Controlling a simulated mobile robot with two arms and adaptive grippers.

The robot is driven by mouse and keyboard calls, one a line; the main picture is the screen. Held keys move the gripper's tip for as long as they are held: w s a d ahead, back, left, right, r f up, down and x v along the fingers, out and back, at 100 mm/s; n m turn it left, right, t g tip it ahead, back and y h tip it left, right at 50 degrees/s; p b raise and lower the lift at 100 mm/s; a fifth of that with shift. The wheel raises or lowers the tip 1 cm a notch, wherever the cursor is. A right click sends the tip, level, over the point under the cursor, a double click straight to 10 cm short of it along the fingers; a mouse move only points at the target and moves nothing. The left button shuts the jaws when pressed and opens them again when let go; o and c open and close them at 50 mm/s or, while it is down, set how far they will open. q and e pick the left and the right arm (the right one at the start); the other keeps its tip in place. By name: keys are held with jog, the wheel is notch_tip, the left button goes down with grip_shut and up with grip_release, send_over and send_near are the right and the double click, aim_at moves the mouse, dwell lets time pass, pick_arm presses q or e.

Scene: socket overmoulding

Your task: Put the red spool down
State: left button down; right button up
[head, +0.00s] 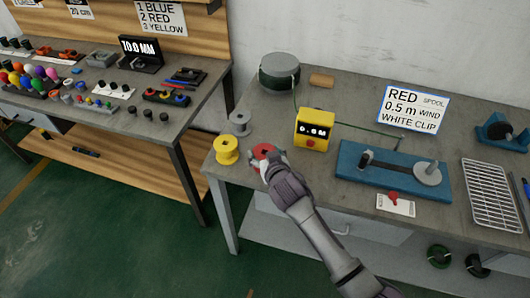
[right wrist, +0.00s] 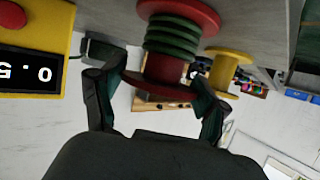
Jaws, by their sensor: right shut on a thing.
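The red spool (head: 265,150) is at the front left of the right-hand bench, just right of the yellow spool (head: 227,150). In the right wrist view the red spool (right wrist: 178,67) has green cord wound between its flanges. My right gripper (head: 266,164) is shut on it, with one finger on each side of a flange in the wrist view (right wrist: 160,85). The spool is at the bench top; I cannot tell whether it touches. My left gripper is not in view.
A grey spool (head: 240,123) stands behind the yellow one. A yellow meter box (head: 315,130) is close on the right, then a blue winding fixture (head: 390,172) and a white card (head: 396,205). A green drum (head: 279,72) stands behind. The bench's front edge is near.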

jog(key=o, duration=1.1)
jog(key=shift+f, duration=0.1)
jog(key=shift+o, duration=0.2)
jog(key=shift+r, duration=0.3)
jog(key=v, duration=1.2)
jog(key=shift+f, duration=0.1)
